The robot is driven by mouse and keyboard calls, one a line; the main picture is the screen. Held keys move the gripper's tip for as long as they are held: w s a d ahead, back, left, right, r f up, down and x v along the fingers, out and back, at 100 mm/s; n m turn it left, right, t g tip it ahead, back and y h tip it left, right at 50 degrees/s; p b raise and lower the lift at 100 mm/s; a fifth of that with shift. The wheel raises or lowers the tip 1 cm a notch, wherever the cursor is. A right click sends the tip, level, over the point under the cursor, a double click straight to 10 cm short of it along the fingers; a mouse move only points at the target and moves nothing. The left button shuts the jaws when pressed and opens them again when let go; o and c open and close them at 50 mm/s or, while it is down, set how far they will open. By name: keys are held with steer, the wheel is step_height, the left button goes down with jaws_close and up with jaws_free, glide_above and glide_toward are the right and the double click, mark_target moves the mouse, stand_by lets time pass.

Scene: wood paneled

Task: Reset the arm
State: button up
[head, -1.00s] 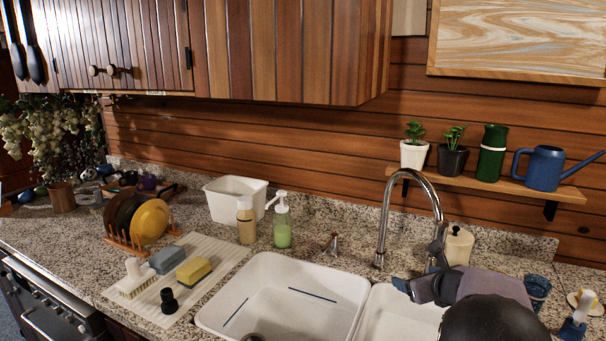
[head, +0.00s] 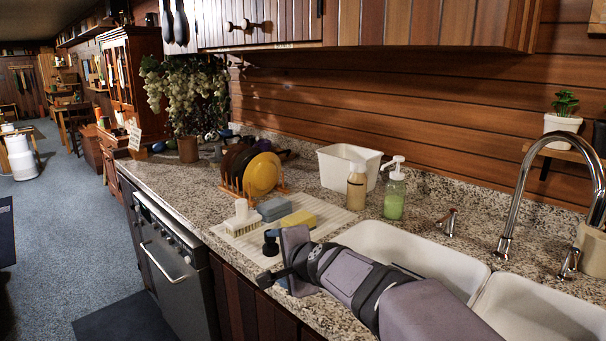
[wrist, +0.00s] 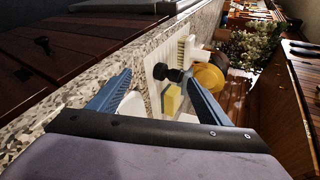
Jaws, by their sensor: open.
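My gripper (wrist: 157,76) shows in the wrist view as two blue fingers spread wide apart, with nothing held between them. In the head view my arm reaches from the bottom right over the counter's front edge, left of the sink. There the gripper is mostly hidden behind my wrist. Beyond the fingers, in the wrist view, are a small black stopper-like object (wrist: 172,74) and a yellow sponge (wrist: 172,98) on the ribbed white drying mat (head: 340,218). The fingers appear apart from both, but the exact gap is hard to tell.
A white brush (head: 242,215), a blue-grey sponge (head: 273,208), a plate rack with a yellow plate (head: 262,174), a soap bottle (head: 394,196) and a white tub (head: 345,168) stand nearby. The sink (head: 440,255) and tall faucet (head: 520,185) are right. Open floor (head: 60,230) lies left.

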steer(key=s+a+n+y, duration=0.1)
steer(key=s+a+n, duration=0.2)
steer(key=a, duration=0.4)
steer(key=s+d+f+n+g+h+p, duration=0.3)
steer(key=s+d+f+g+p, duration=0.35)
steer(key=s+d+f, duration=0.35)
steer(key=s+d+r+n+g+h+p, duration=0.1)
steer(key=s+d+r+n+g+p, duration=0.1)
steer(key=s+d+p, duration=0.4)
steer(key=s+d+r+n+g+h+p, duration=0.2)
steer(key=s+d+n+p, duration=0.3)
steer(key=s+d, duration=0.6)
steer(key=shift+s+r+p, duration=0.25)
steer(key=shift+s+p, duration=0.4)
steer(key=shift+s, duration=1.1)
steer(key=shift+d+g, duration=0.1)
steer(key=shift+g, duration=0.15)
